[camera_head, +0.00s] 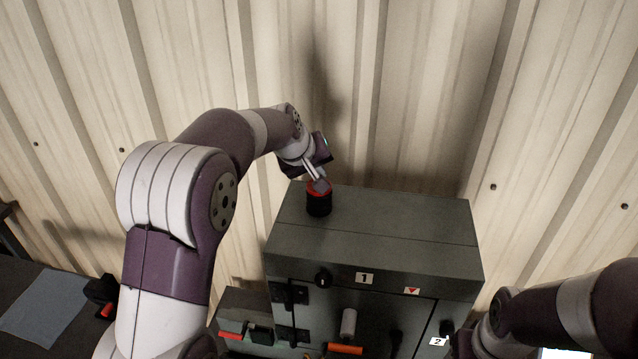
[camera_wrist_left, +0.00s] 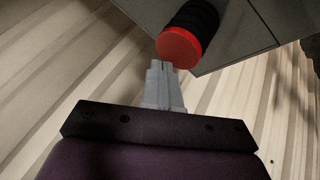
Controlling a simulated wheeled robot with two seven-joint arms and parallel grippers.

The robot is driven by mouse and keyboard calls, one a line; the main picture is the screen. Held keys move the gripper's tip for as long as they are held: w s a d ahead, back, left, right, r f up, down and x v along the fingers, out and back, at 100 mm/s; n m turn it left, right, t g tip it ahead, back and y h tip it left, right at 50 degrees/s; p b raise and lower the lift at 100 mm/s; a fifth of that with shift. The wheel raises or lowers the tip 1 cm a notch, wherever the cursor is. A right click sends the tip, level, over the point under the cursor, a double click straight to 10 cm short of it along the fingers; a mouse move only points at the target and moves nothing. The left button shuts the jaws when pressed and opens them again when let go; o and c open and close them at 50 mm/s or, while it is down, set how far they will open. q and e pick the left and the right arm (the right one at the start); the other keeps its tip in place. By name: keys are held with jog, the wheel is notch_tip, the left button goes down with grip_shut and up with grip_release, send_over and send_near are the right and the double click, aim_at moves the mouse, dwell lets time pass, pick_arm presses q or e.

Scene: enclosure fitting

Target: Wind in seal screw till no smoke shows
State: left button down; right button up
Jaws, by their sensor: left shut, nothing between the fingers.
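The seal screw is not clearly identifiable; a black cylinder with a red top (camera_head: 319,199) stands upright on top of the grey enclosure (camera_head: 400,225), near its left end. The red top also shows in the left wrist view (camera_wrist_left: 180,46), just beyond the fingertips. My left gripper (camera_head: 321,186) is shut and empty, its fingers right at the red top. I cannot tell whether they touch it. A faint dark haze (camera_head: 318,85) rises against the wall above the cylinder; it may be smoke or shadow. My right arm shows at the lower right, but its gripper is not visible.
The enclosure front carries a black knob (camera_head: 323,279), a "1" label (camera_head: 364,278), a grey cylindrical handle (camera_head: 348,323) and an orange-red bar (camera_head: 345,348). A corrugated wall (camera_head: 430,90) stands close behind. A blue-grey cloth (camera_head: 43,303) lies at the left. The enclosure top's right side is clear.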

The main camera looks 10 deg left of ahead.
pick_arm(q)
jog(key=shift+r+p, duration=2.1)
jog(key=shift+r, duration=0.5)
jog(key=shift+f, duration=0.1)
jog(key=shift+s, duration=0.1)
